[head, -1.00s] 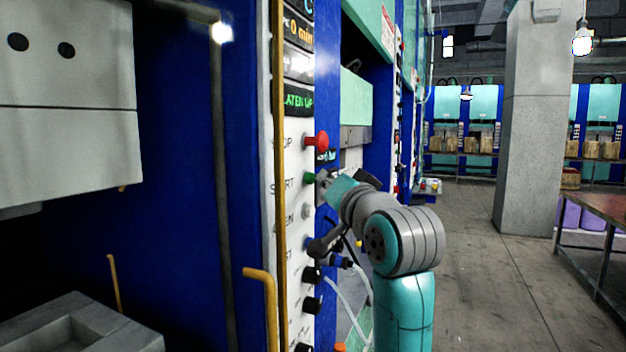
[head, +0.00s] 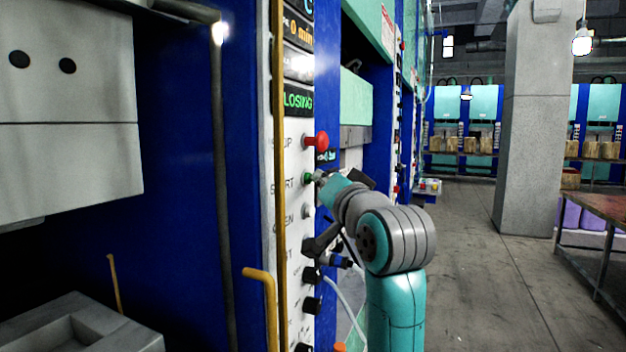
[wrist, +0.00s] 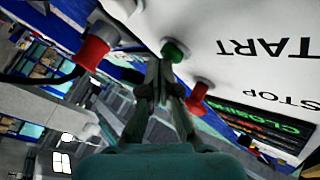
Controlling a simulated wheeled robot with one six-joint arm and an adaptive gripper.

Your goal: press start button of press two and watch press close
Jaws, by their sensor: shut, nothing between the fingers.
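Press two's control panel (head: 290,230) stands in the middle of the head view. Its green start button (head: 308,179) sits below the red stop button (head: 318,140). The display (head: 297,101) shows green letters reading "LOSING", its left end cut off by a pole. My gripper (head: 321,178) is shut and empty, its tip at the start button, apparently touching it. In the wrist view the shut fingertips (wrist: 161,62) are right by the green button (wrist: 175,50). The grey upper block (head: 70,90) of the press at left hangs above the lower block (head: 110,338), with a gap between.
A yellow pole (head: 280,200) and a bent yellow handle (head: 262,274) stand in front of the panel. Black knobs (head: 311,305) lie below the start button. A concrete pillar (head: 535,130) and a table (head: 605,212) stand right; the aisle floor is clear.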

